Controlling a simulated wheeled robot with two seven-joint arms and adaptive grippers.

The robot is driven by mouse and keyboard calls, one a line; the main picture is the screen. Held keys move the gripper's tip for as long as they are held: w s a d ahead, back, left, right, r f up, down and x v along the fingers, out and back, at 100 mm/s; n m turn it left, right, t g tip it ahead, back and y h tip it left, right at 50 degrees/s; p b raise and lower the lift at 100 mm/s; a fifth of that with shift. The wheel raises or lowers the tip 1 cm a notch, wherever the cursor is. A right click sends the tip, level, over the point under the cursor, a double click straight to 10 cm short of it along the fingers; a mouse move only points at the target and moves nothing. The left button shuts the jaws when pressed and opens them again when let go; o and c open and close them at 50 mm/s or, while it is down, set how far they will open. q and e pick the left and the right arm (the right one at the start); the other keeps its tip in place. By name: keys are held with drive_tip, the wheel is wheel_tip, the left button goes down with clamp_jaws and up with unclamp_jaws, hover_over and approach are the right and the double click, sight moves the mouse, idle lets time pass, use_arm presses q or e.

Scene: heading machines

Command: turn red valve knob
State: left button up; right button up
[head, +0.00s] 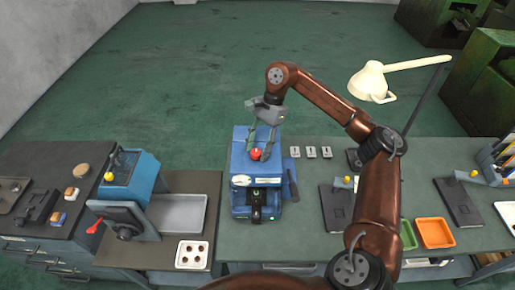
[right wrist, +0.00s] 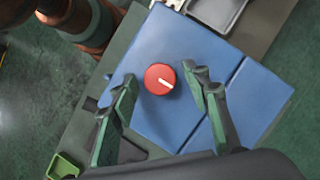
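The red valve knob (head: 256,154) sits on top of the blue machine (head: 241,162) in the middle of the bench. In the right wrist view the knob (right wrist: 160,79) is round, with a white pointer line toward the lower right. My right gripper (head: 262,140) points down just above the knob. Its fingers (right wrist: 158,90) are spread wide on either side of the knob, with visible gaps, and hold nothing. My left gripper is not in view.
A second blue machine (head: 142,170) with a yellow knob stands to the left, beside a grey tray (head: 180,213). White switch plates (head: 311,152) lie right of the machine. A cream lamp (head: 369,82) and an orange tray (head: 435,233) are farther right.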

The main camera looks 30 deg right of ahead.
drive_tip(key=v, duration=1.2)
drive_tip(key=shift+f, duration=0.1)
idle(0.4)
